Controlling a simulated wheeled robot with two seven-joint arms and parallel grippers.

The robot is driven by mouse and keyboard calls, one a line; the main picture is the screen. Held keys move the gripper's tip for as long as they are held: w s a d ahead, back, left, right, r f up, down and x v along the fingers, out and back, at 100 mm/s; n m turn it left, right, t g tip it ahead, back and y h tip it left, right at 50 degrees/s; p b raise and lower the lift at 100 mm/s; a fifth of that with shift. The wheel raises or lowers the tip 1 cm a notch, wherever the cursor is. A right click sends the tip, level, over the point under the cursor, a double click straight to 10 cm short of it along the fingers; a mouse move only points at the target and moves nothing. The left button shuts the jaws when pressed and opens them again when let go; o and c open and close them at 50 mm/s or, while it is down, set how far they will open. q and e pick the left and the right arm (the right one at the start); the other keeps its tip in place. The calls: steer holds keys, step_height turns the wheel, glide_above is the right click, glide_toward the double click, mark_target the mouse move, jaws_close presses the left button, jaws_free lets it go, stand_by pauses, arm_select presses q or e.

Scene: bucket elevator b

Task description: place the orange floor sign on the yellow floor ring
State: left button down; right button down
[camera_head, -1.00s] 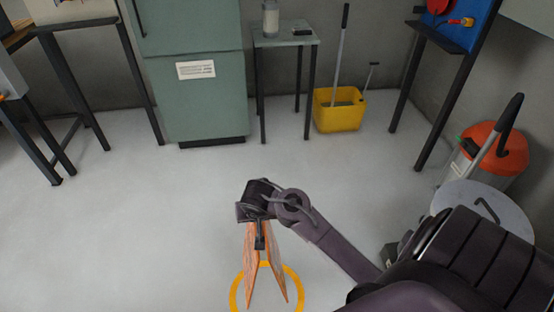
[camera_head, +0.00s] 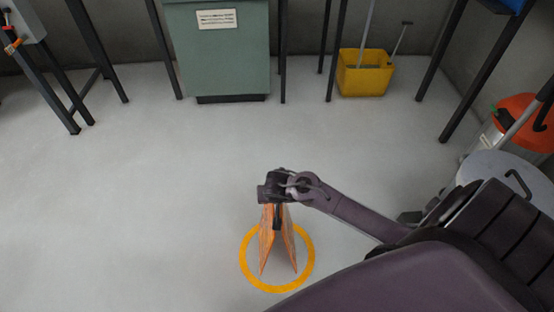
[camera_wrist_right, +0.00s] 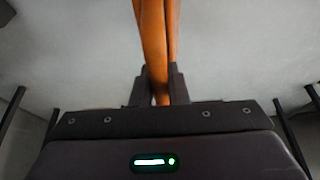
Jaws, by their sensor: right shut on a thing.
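The orange floor sign (camera_head: 268,238) is an A-shaped folded board, upright with its two panels spread at the bottom. My right gripper (camera_head: 277,208) is shut on its top edge from above. In the right wrist view the gripper (camera_wrist_right: 157,88) has its fingers closed around the orange sign (camera_wrist_right: 154,40). The yellow floor ring (camera_head: 305,250) lies flat on the floor, and the sign appears within its outline in the head view. I cannot tell whether the sign's feet touch the floor. My left gripper is not in view.
A yellow mop bucket (camera_head: 364,77) stands at the back right. A green cabinet (camera_head: 222,55) stands at the back. A grey bin (camera_head: 505,180) and an orange-topped container (camera_head: 527,120) are at the right. Dark table legs stand left and right. The floor around the ring is clear.

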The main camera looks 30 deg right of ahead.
steer(key=shift+w+f, duration=0.1)
steer(key=shift+f, duration=0.4)
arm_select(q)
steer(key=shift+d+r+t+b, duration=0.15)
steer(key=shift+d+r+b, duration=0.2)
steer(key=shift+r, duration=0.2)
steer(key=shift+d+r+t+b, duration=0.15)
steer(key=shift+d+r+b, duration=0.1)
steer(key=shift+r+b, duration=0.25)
arm_select(e)
step_height(320, 180, down, 3)
steer(key=shift+f, duration=0.1)
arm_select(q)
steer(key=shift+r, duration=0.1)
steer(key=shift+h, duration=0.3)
arm_select(e)
steer(key=shift+f, duration=0.15)
steer(key=c, duration=1.4)
jaws_free()
